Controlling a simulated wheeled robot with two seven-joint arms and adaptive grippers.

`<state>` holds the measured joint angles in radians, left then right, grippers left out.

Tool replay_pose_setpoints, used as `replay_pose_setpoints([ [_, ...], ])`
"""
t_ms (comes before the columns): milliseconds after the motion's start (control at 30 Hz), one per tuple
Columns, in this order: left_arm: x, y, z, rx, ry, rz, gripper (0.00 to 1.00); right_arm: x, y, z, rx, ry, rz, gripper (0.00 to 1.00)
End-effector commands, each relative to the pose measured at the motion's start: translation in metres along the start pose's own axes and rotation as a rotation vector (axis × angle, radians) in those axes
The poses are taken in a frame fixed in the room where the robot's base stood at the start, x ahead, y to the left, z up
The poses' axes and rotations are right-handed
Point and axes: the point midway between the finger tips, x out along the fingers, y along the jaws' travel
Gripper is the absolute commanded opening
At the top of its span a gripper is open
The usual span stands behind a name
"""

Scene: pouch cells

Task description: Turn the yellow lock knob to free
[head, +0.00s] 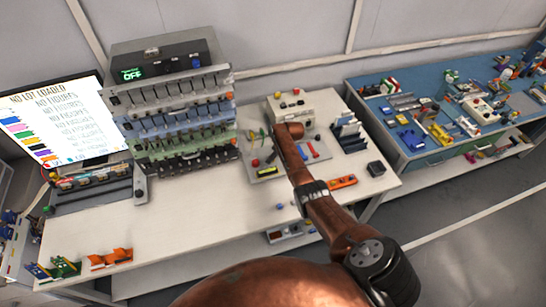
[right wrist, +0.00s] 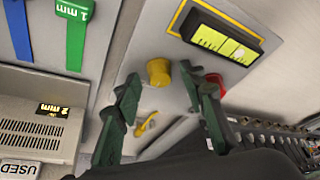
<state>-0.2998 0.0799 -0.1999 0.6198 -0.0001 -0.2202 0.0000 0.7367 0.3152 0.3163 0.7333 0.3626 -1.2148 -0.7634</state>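In the right wrist view, a round yellow knob (right wrist: 158,72) stands on a light grey panel (right wrist: 165,20). A small yellow lever-like piece (right wrist: 146,125) lies lower on the same panel. My right gripper (right wrist: 160,76) is open, its two dark fingers spread with the round yellow knob showing between their tips. I cannot tell whether either finger touches it. A red knob (right wrist: 215,85) is beside and partly behind the right-hand finger. My left gripper is not in view.
A yellow-green display (right wrist: 226,45) is above the red knob. In the head view, a tiered rack (head: 180,130) stands left of the device, and the bench front (head: 190,225) is mostly clear.

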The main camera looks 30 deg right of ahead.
Motion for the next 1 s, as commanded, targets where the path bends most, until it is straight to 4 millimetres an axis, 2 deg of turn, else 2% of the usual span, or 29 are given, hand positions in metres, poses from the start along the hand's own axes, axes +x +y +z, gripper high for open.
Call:
replay_pose_setpoints([
  [167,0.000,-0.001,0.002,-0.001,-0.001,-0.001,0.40,-0.001,0.000,0.000,0.000,0.000,0.000,0.37],
  [367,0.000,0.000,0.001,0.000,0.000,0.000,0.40,-0.015,0.000,0.000,0.000,0.001,0.000,0.37],
  [800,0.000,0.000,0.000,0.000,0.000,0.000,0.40,-0.093,0.001,0.000,0.000,0.002,0.003,0.37],
  [1000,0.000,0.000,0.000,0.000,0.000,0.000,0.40,-0.115,0.000,0.000,0.000,0.001,0.001,0.37],
])
